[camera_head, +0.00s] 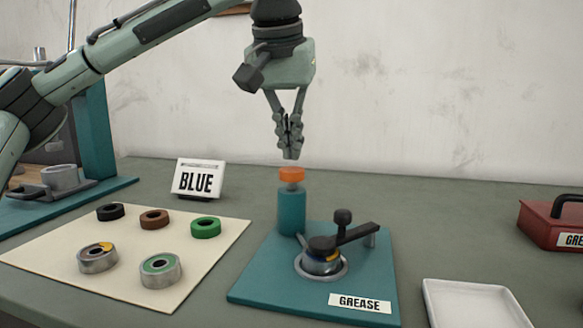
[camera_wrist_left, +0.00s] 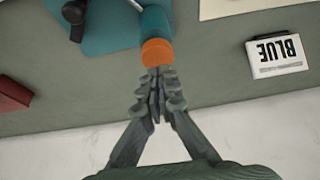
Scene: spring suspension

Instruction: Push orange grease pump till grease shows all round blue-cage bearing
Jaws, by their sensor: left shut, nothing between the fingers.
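The grease pump has an orange cap (camera_head: 291,174) on a teal cylinder (camera_head: 291,208) at the back of the teal grease base (camera_head: 270,288). The bearing (camera_head: 322,262) sits on that base under a black clamp knob (camera_head: 322,243); a little blue and yellow shows at its edge, and the rest is covered. My left gripper (camera_head: 291,155) is shut and empty, pointing down just above the orange cap. In the left wrist view the fingertips (camera_wrist_left: 157,72) appear right by the cap (camera_wrist_left: 157,52). My right gripper is not seen.
A cream mat (camera_head: 50,256) with several bearings and rings lies left. A BLUE sign (camera_head: 198,179) stands behind it. A white tray (camera_head: 430,290) is at front right, a red box (camera_head: 545,228) at far right. A teal press (camera_head: 90,125) stands far left.

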